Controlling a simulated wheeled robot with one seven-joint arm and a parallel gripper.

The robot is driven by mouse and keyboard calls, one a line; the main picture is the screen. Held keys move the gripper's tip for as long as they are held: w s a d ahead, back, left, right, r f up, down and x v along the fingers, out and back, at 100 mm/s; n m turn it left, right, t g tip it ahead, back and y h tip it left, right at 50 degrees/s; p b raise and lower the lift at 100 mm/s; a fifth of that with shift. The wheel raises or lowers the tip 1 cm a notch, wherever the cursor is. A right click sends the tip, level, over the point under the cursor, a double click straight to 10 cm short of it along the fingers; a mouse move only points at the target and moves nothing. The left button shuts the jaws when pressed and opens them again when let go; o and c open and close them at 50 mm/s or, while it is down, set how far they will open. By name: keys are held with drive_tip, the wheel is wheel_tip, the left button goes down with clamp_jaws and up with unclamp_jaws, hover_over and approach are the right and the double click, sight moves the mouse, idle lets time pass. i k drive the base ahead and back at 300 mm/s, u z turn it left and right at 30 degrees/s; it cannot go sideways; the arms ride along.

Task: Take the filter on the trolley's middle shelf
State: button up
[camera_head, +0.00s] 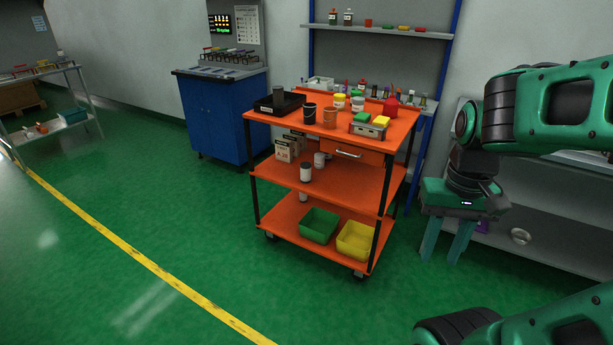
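The orange trolley (265,185) stands in the middle of the head view. On its middle shelf (345,190), a small white-and-dark cylinder (305,172) stands upright near the front edge and looks like the filter. A second pale cylinder (319,160) stands behind it. They are too small to tell for certain which is the filter. My gripper (446,250) hangs to the right of the trolley, pointing down, well apart from the shelf. Its two teal fingers are spread, with nothing visible between them.
Cardboard boxes (286,150) stand at the middle shelf's left. The crowded top shelf (285,122) overhangs it. Green (318,226) and yellow (355,240) bins sit on the bottom shelf. A grey bench (540,235) stands at right. The green floor ahead of the trolley is clear.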

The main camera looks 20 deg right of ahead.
sight(305, 166)
drive_tip(key=i, duration=1)
